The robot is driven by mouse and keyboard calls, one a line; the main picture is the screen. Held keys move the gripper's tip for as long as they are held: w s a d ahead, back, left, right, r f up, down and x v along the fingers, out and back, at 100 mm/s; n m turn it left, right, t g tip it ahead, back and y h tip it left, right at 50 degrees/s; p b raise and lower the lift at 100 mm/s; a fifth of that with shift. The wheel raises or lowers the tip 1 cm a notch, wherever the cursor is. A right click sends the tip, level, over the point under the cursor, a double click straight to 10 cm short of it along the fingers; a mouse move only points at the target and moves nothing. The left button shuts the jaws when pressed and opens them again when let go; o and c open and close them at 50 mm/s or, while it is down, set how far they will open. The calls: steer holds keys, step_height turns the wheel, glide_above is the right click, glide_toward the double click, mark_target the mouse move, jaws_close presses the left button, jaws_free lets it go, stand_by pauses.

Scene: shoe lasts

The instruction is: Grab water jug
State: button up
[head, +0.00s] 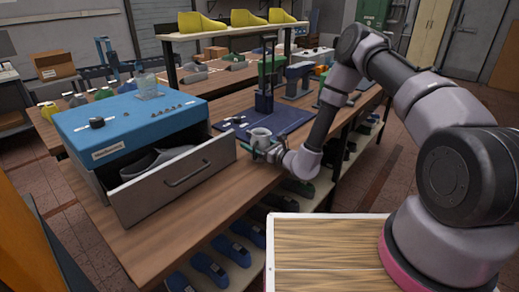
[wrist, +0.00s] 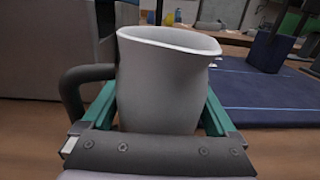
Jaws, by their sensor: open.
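A pale grey-white jug (wrist: 168,85) with a pouring lip and a dark side handle (wrist: 75,90) stands upright close in front of my wrist camera. In the head view the jug (head: 260,135) is on the wooden bench beside a blue mat. My gripper (head: 264,150) is at the jug, with one green finger on each side of its body. The fingers are open around it; I cannot tell whether either touches. The handle lies outside the left finger in the wrist view. The jug's lower part is hidden by my gripper.
A blue-topped cabinet (head: 130,122) with an open drawer (head: 178,183) holding a grey shoe-like item stands left of the jug. The blue mat (head: 285,121) with a dark upright stand (head: 264,85) lies behind the jug.

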steer(key=c, duration=1.2)
steer(key=shift+c, duration=0.4)
steer(key=shift+r, duration=0.15)
